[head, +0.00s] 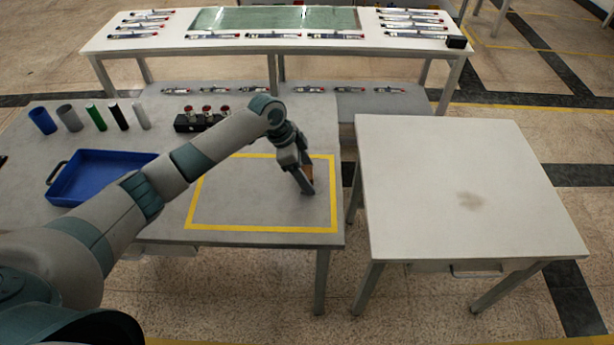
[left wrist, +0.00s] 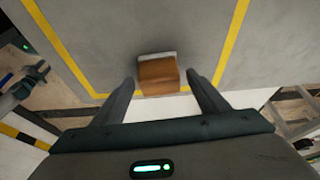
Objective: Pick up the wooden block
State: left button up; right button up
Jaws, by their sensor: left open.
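The wooden block (left wrist: 158,76) is orange-brown with a pale grey face and sits on the grey table inside the yellow-taped rectangle, near its right edge. In the head view the block (head: 309,172) is mostly hidden behind my left gripper (head: 307,191). My left gripper is open and reaches down at the block. In the left wrist view its two fingers (left wrist: 160,78) stand on either side of the block, with a gap at each side. A dark gripper-like part at the left of that view looks like my right gripper (left wrist: 40,71); its fingers are too small to read.
A blue tray (head: 58,188) and several upright cylinders (head: 96,117) stand on the left of the grey table (head: 262,218). A black holder with red-topped pieces (head: 187,122) is behind. A bare white table (head: 450,180) stands right, across a gap.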

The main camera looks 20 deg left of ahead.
aim_at(310, 173)
dwell(0.4)
pick_arm(q)
jog(key=c, duration=1.2)
jog(key=shift+o, duration=0.2)
pick_arm(e)
jog(key=shift+f, duration=0.1)
